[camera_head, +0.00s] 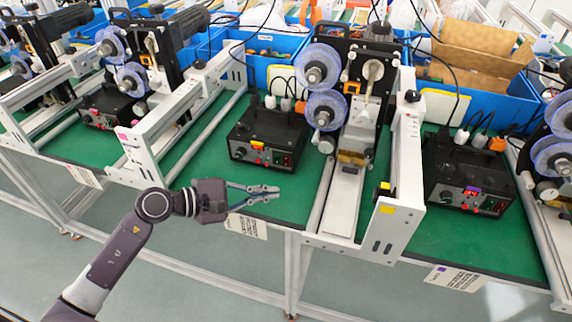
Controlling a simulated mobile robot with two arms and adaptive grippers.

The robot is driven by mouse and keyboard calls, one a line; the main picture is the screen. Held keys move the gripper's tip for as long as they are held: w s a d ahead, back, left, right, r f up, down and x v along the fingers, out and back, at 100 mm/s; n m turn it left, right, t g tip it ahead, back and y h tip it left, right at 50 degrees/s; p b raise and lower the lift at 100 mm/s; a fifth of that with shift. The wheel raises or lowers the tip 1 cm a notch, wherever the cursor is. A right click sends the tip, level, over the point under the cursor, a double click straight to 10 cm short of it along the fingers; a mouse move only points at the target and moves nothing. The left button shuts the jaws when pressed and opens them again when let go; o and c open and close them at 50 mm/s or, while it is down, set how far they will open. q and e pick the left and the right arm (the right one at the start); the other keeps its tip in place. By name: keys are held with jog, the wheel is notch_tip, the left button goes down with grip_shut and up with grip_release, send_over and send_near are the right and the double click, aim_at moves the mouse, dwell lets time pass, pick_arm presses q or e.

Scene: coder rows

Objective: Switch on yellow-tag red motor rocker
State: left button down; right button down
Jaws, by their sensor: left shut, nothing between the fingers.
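The black control box (268,136) in the middle stands on the green bench top. A small yellow-orange tag (257,145) shows on its front, and a small red part (287,160) sits at the front's right side; it is too small to tell whether this is the motor rocker or how it is set. My left gripper (277,194) is shut and empty, pointing right. In the picture it is in front of and below this box, near the bench's front edge, apart from the box. My right gripper is not in view.
A coder machine with blue reels (324,110) and a white frame with a yellow label (387,209) stands right of the box. Another control box (468,172) with a purple tag is farther right. A pink-tagged white frame (130,150) stands left. Blue bins (275,45) line the back.

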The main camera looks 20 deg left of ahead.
aim_at(286, 161)
pick_arm(q)
jog(key=w+b, duration=0.1)
jog(key=w, duration=0.1)
jog(key=w+f, duration=0.1)
jog(key=w, duration=0.2)
jog(key=w+b, duration=0.1)
jog(key=w, duration=0.1)
jog(key=shift+w+d+f+b, duration=0.1)
jog(key=shift+w+f+b, duration=0.15)
jog(key=shift+f+b, duration=0.1)
jog(key=shift+w+b, duration=0.3)
jog(key=shift+w, duration=0.15)
jog(key=shift+w+r, duration=0.15)
dwell(0.8)
jog(key=shift+w+b, duration=0.3)
jog(key=shift+b, duration=0.3)
jog(key=shift+w, duration=0.15)
